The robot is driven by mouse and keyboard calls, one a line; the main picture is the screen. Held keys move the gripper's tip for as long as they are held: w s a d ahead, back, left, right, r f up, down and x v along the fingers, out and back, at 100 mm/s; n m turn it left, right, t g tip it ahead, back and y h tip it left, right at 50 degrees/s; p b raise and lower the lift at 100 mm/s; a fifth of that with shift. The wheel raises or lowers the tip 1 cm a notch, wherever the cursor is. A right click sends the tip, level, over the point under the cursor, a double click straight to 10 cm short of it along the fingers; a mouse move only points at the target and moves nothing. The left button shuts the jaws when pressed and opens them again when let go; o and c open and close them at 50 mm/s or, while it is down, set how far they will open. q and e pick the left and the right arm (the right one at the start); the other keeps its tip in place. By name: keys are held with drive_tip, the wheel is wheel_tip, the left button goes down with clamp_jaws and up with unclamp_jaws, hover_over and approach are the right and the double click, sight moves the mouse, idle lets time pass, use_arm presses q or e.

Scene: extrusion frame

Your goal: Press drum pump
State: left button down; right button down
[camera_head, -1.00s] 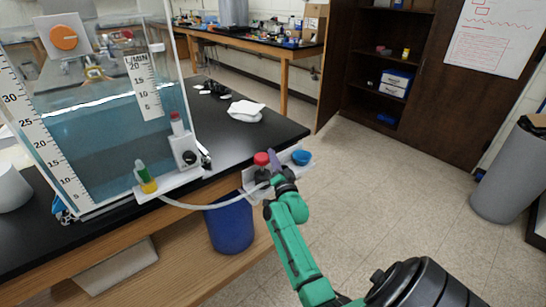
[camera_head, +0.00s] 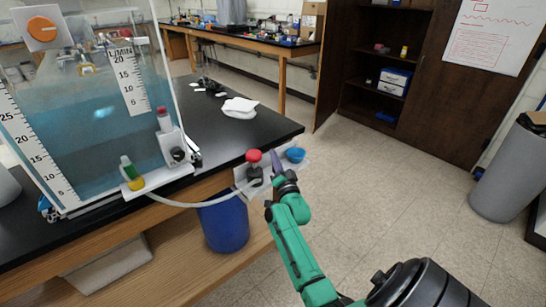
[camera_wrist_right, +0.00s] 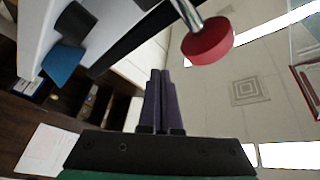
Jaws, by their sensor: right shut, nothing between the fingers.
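The drum pump (camera_head: 254,170) stands on a white bracket at the table's front edge, with a red round knob (camera_head: 253,156) on top. A clear hose runs from it toward the tank. In the right wrist view the red knob (camera_wrist_right: 208,41) sits on a metal rod, up and to the right of the fingers. My right gripper (camera_head: 276,160) is shut and empty, just right of the pump, apart from the knob; its purple fingers (camera_wrist_right: 160,100) are together in the wrist view. My left gripper is not in view.
A water tank (camera_head: 90,110) with scales stands on the black table (camera_head: 225,135) at left. A blue cup (camera_head: 295,155) sits on the bracket right of my fingers. A blue drum (camera_head: 224,225) stands below.

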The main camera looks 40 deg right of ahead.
drive_tip(key=v, duration=0.9)
drive_tip(key=shift+b, duration=0.35)
drive_tip(key=shift+w+a+f, duration=0.1)
drive_tip(key=shift+w+a, duration=0.1)
idle(2.5)
